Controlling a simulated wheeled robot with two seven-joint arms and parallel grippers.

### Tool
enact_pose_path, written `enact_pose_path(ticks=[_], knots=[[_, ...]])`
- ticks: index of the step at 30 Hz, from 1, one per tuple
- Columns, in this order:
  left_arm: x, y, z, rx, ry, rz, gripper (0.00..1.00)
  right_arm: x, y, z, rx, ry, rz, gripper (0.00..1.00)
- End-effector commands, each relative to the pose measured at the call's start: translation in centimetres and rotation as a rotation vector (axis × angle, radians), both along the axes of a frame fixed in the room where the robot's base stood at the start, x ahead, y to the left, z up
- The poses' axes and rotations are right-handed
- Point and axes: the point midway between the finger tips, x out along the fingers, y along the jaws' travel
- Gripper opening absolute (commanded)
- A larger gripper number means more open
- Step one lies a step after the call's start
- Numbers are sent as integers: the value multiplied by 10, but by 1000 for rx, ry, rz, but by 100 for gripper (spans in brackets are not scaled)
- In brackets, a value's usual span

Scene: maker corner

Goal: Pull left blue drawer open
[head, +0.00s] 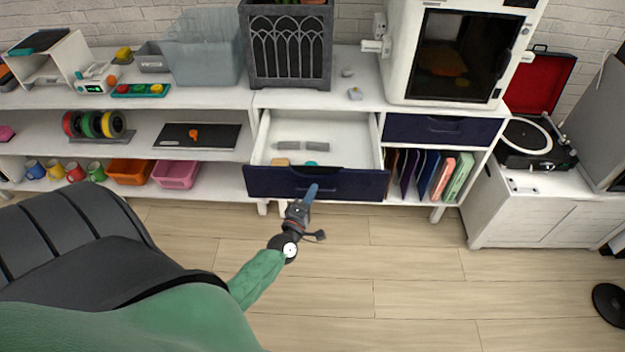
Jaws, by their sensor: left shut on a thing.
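The left blue drawer (268,183) is a dark navy front with a white inside, in the middle of the head view. It stands pulled out from the white shelf unit. A grey bar, a tan item and a teal item lie in it. My right gripper is not in view.
A second navy drawer (438,130) to the right is closed. Under it stand several colored folders (442,178). A 3D printer (455,55) and a dark planter (288,45) stand on top. A record player (530,135) is at right.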

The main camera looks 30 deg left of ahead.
Motion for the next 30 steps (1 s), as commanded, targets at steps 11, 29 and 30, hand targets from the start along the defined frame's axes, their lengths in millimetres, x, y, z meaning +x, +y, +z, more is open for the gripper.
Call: enact_pose_path(ticks=[11, 29, 30], knots=[[-15, -9, -1, 0, 1, 0, 0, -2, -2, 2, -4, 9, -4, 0], [-14, -9, 0, 0, 0, 0, 31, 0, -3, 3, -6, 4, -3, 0], [-14, -9, 0, 0, 0, 0, 31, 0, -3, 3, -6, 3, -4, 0]])
